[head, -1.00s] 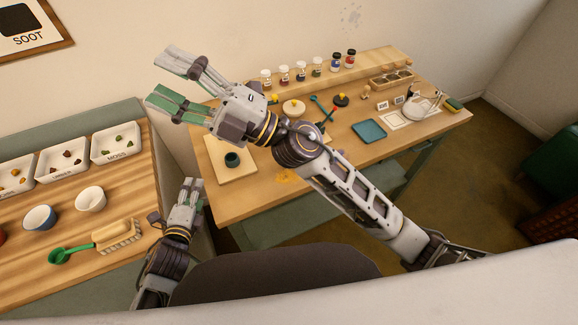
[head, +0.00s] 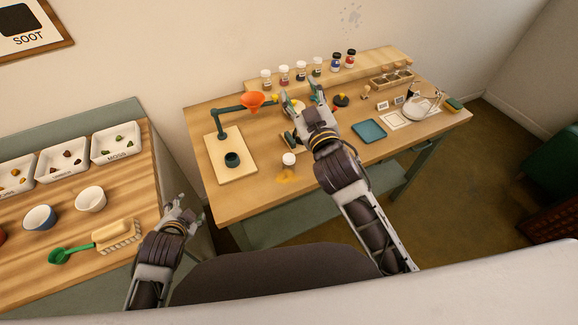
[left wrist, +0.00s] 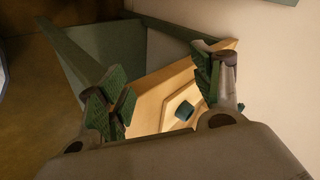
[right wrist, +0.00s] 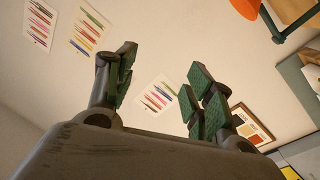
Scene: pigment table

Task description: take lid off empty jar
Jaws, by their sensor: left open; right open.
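A small jar with a white lid (head: 288,160) stands on the wooden table beside a yellow powder spill; its contents are too small to tell. Several lidded jars (head: 301,71) stand in a row on the raised back shelf. I cannot tell which jar is the empty one. My right gripper (head: 301,97) is open over the middle of the table, beyond and right of the white-lidded jar. In the right wrist view, nothing is between its fingers (right wrist: 158,88). My left gripper (head: 188,207) is open and empty at the gap between the two tables.
The left table holds bowls (head: 90,199), a brush and sample trays.

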